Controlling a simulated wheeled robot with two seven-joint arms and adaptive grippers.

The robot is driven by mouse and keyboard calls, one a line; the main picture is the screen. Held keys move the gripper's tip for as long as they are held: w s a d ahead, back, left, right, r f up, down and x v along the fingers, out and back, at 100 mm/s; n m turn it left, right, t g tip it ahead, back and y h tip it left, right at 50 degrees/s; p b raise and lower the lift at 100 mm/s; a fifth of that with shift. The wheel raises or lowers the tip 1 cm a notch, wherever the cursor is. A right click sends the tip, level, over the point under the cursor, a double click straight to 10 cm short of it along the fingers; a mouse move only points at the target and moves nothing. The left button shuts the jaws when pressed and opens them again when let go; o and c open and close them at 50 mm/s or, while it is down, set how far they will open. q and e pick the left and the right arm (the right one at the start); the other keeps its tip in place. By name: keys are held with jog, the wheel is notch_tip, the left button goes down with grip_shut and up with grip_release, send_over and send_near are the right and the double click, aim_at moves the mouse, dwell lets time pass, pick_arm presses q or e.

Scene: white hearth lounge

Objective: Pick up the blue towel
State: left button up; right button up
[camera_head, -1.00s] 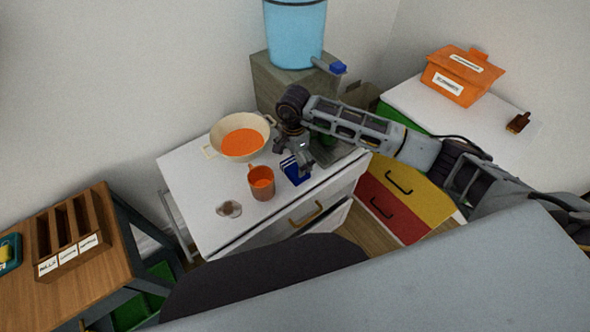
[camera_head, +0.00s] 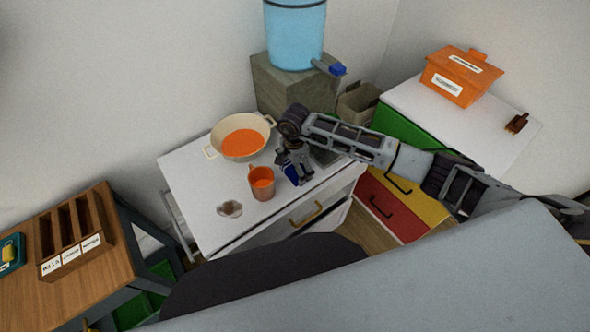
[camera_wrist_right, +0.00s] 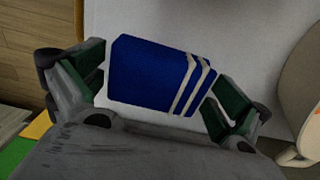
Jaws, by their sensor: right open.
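The blue towel (camera_wrist_right: 150,75) is a small folded block with pale stripes at one end. It lies on the white cabinet top (camera_head: 205,190), beside the orange mug. In the right wrist view it sits between the two green-padded fingers of my right gripper (camera_wrist_right: 160,88), which is open with a finger on each side. In the head view my right gripper (camera_head: 296,178) is right above the towel and hides most of it; a bit of blue (camera_head: 291,171) shows. I cannot tell whether the fingers touch it. My left gripper is not in view.
An orange mug (camera_head: 262,186) stands close left of the gripper. A pan with orange contents (camera_head: 240,140) is behind, and a small pale brown item (camera_head: 230,209) lies near the front. A wooden rack (camera_head: 72,240) is at left. An orange box (camera_head: 460,80) is at right.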

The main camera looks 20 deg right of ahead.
dwell(0.4)
jog(key=c, duration=0.8)
jog(key=shift+r, duration=0.15)
jog(key=shift+r+b, duration=0.55)
jog(key=shift+r, duration=4.3)
jog(key=o, duration=0.4)
jog(key=shift+c, duration=1.4)
